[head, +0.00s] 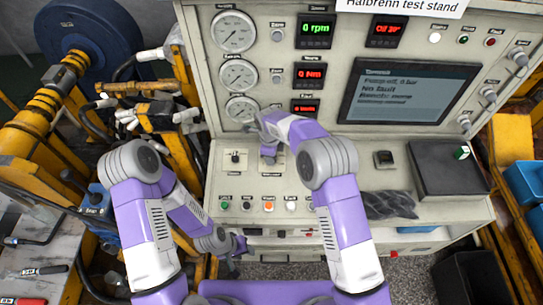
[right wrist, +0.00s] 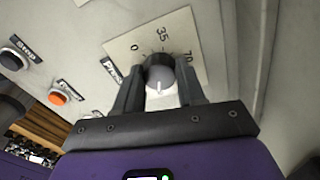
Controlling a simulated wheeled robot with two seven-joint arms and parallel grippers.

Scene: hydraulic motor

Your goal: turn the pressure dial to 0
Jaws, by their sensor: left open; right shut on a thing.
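The pressure dial (right wrist: 159,75) is a round dark knob with a light face and a white line, on a pale plate (right wrist: 125,48) marked 0, 35 and 70. In the right wrist view its white line lies on the side nearest my gripper's palm. My right gripper (right wrist: 160,90) is shut on the dial, one finger on each side. In the head view my right gripper (head: 268,150) is at the sloping panel and hides most of the dial. My left gripper (head: 238,248) is open and empty, low in front of the panel's front edge.
The test stand's panel (head: 225,180) carries a row of push buttons, an orange one (head: 268,206) among them, just in front of the dial. Gauges (head: 233,32) and a screen (head: 408,92) stand behind. A dark tray (head: 450,180) and a grey cloth (head: 390,205) lie at right.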

